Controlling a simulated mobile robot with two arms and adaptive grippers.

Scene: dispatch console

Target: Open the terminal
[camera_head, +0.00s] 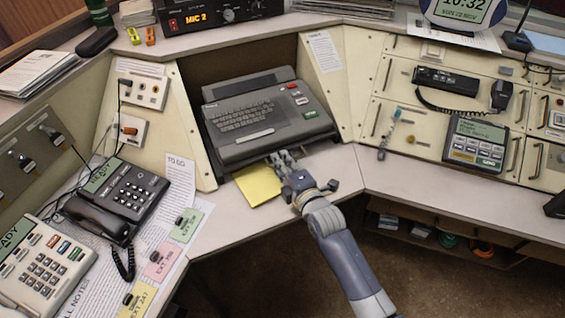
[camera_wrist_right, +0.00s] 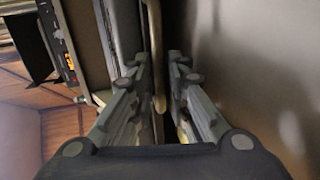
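The terminal (camera_head: 258,110) is a dark grey unit with a keyboard, sitting in the recess at the middle of the console. Its sloped upper face and front edge show; I cannot tell its lid from its body. My right gripper (camera_head: 281,158) is at the terminal's front edge, above the counter. In the right wrist view, the fingers (camera_wrist_right: 159,65) stand apart on either side of a thin tan bar (camera_wrist_right: 155,45). I see no clear grip on the bar. My left gripper is not in view.
A yellow pad (camera_head: 257,186) lies on the counter beside my right gripper. A black phone (camera_head: 118,198) and papers are at left. A radio handset (camera_head: 445,80) and card reader (camera_head: 475,142) are on the right panel. The right counter is mostly clear.

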